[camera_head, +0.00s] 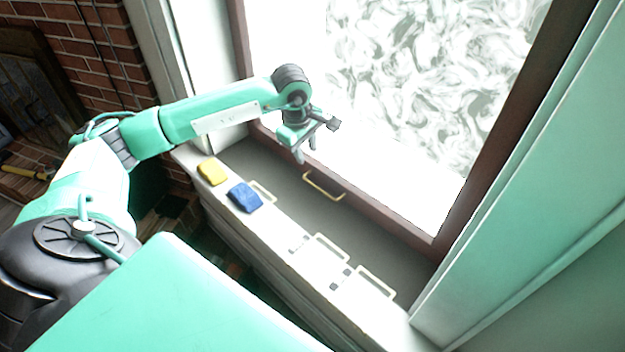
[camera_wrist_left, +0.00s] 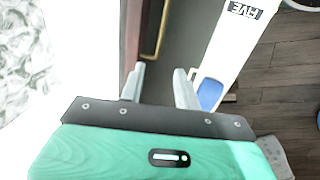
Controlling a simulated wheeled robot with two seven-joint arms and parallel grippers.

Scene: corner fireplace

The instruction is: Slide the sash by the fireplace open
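The sash is a dark brown wooden frame (camera_head: 457,215) around a bright, swirl-patterned pane (camera_head: 430,85). A brass bar handle (camera_head: 324,186) sits at its bottom rail; a brass handle also shows at the top of the left wrist view (camera_wrist_left: 160,35). My left gripper (camera_head: 306,155) hangs near the lower rail, up and left of the handle in the head view. Its two pale fingers (camera_wrist_left: 159,70) are apart with nothing between them, and the handle lies beyond the fingertips. I cannot tell the exact gap. My right gripper is not in view.
A yellow block (camera_head: 213,172) and a blue block (camera_head: 245,197) lie on the white sill ledge (camera_head: 225,215). Pale bar handles (camera_head: 332,248) line the ledge. A brick wall (camera_head: 95,50) stands left; a green-white panel (camera_head: 530,150) borders the right.

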